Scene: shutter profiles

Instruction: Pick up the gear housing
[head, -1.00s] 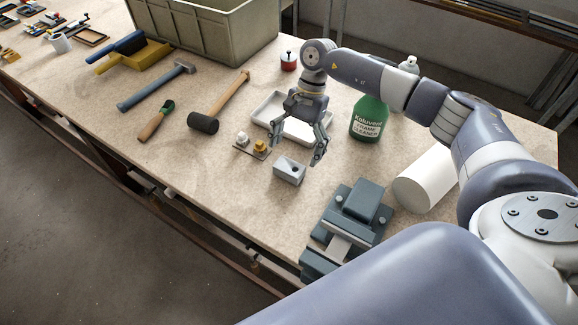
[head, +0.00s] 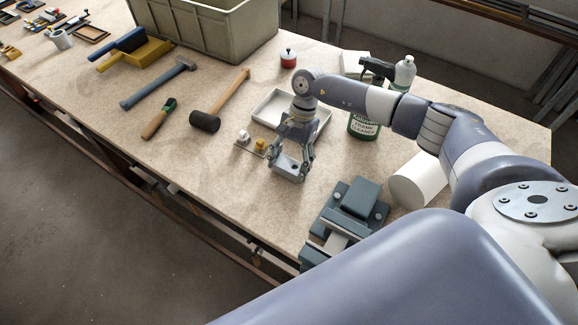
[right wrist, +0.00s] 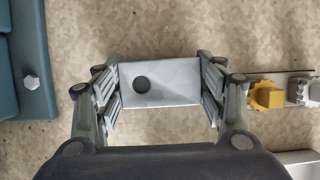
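The gear housing, a small light-grey block with a round dark hole in its top (right wrist: 165,82), sits on the bench; in the head view it is partly covered by my right gripper (head: 288,172). In the right wrist view, the fingers of my right gripper (right wrist: 160,88) stand on both short sides of the block, with their pads against it. The hole lies left of the block's middle there. I see no clear gap between block and bench. My left gripper is not in view.
A plate with yellow and white knobs (head: 260,145) lies close to the gripper. A white tray (head: 322,126) is behind it, a vise (head: 352,205) to the right, a green bottle (head: 362,128) and white cylinder (head: 420,180) further right. A mallet (head: 205,121) lies left.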

